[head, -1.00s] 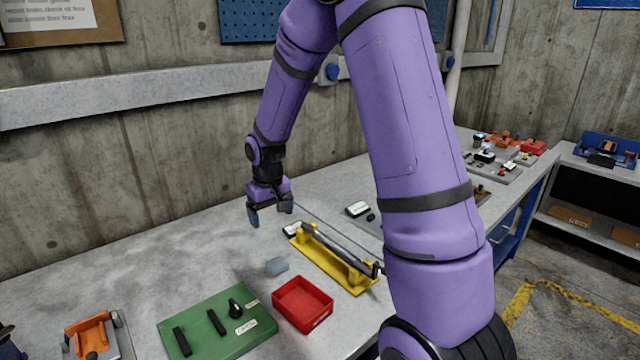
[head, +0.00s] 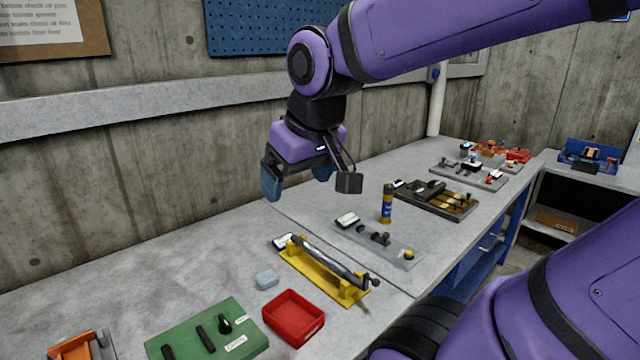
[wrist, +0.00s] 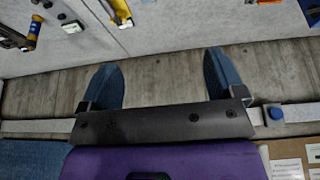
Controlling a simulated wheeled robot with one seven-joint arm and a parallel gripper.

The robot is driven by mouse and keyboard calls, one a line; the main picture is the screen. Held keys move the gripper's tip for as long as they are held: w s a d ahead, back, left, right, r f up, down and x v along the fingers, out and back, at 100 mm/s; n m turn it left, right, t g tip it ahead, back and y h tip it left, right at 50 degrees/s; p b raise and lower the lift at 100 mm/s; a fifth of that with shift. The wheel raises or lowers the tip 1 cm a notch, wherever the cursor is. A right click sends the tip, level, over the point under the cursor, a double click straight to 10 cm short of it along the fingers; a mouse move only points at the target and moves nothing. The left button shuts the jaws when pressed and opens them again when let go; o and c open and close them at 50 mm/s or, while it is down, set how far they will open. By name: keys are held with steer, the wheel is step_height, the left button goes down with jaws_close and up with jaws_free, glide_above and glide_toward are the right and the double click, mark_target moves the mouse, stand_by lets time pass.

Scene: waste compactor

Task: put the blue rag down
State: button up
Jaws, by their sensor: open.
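The blue rag (head: 267,279) is a small, pale blue folded piece. My gripper (head: 297,181) is raised well above the bench, behind the rag in the head view. Its blue fingers are spread with nothing between them. In the wrist view my gripper (wrist: 161,78) also shows open and empty against the concrete wall. I cannot make out the rag in the wrist view.
A green panel (head: 165,338) with black handles lies left of the red tray. A grey plate (head: 400,252) and a blue-and-yellow can (head: 386,203) stand to the right. Several more fixtures fill the far bench. The bench's left back area is clear.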

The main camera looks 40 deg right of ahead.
steer(key=shift+t, duration=0.3)
steer(key=s, duration=0.5)
steer(key=shift+s+a+r, duration=0.3)
steer(key=shift+s+r, duration=0.05)
steer(key=shift+o, duration=0.5)
steer(key=shift+w, duration=0.1)
